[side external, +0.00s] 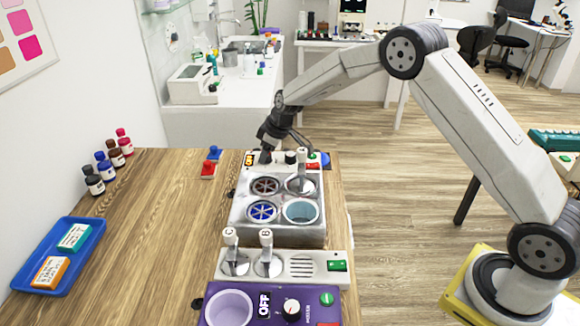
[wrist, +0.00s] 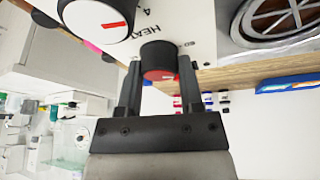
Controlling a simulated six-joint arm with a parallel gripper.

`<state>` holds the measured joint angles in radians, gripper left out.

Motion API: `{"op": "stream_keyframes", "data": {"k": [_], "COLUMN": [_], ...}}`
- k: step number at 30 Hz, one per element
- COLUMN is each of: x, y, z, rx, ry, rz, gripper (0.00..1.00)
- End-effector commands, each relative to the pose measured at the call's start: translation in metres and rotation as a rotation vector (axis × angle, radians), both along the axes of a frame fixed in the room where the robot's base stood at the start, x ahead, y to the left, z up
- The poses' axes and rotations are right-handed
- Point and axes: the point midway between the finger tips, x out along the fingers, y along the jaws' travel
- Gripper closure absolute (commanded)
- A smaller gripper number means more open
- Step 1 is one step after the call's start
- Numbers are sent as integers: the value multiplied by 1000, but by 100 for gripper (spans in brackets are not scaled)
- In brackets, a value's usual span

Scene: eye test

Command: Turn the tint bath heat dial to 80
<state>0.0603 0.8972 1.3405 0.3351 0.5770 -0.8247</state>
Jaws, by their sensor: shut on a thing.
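The tint bath unit (side external: 233,225) is a pale box with round wells and a control panel along its far edge. My gripper (side external: 266,152) is at the left part of that panel, beside an orange label reading OFF (side external: 249,160). In the wrist view my gripper (wrist: 160,68) is shut on a dark knob (wrist: 158,53) with a red face, one finger on each side. The word HEAT is printed near the knob. A larger dial (wrist: 95,14) with a white face and red mark is at its upper left. The held knob's setting cannot be read.
A black dial (side external: 291,157) and a lid handle (side external: 302,160) stand right of my gripper. Lids C (side external: 230,240) and B (side external: 266,240) and a purple unit (side external: 245,316) are nearer. Bottles (side external: 107,168) and a blue tray (side external: 92,232) are left; the wooden tabletop between is mostly clear.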

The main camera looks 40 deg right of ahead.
Motion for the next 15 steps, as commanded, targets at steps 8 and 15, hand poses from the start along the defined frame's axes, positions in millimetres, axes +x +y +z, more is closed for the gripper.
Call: {"op": "stream_keyframes", "data": {"k": [8,15], "x": [0,0], "y": [0,0], "z": [1,1], "rx": [-1,-2], "ry": [-2,-2], "rz": [-70,-78], "gripper": [100,100]}}
